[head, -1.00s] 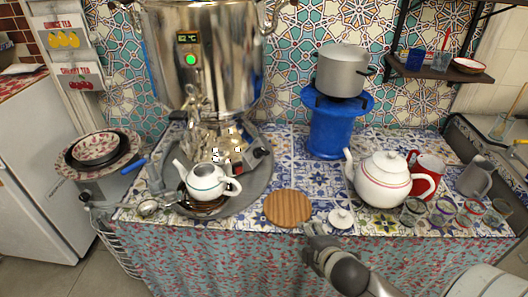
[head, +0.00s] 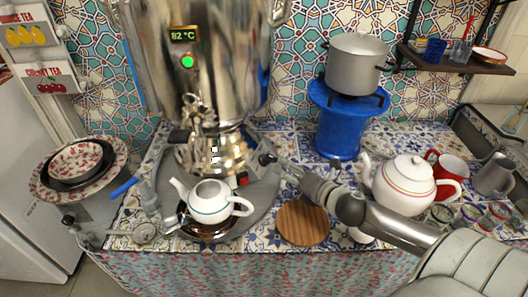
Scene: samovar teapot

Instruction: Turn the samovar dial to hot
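The large silver samovar (head: 203,60) stands at the back left, with a display reading 82 °C and a lit green light. At its base is a small black box with a red part (head: 241,179). A small dark round knob (head: 266,159), apparently the dial, sits at the base's right side, partly hidden by my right gripper. My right arm reaches in from the right across the table. My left gripper is out of view.
A small white teapot (head: 209,202) stands in front of the samovar. A round wooden board (head: 302,222) lies below my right arm. A large white teapot (head: 404,183) is close behind the arm, with a red mug (head: 449,170) beside it. A blue stove (head: 342,122) holds a grey pot (head: 356,62).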

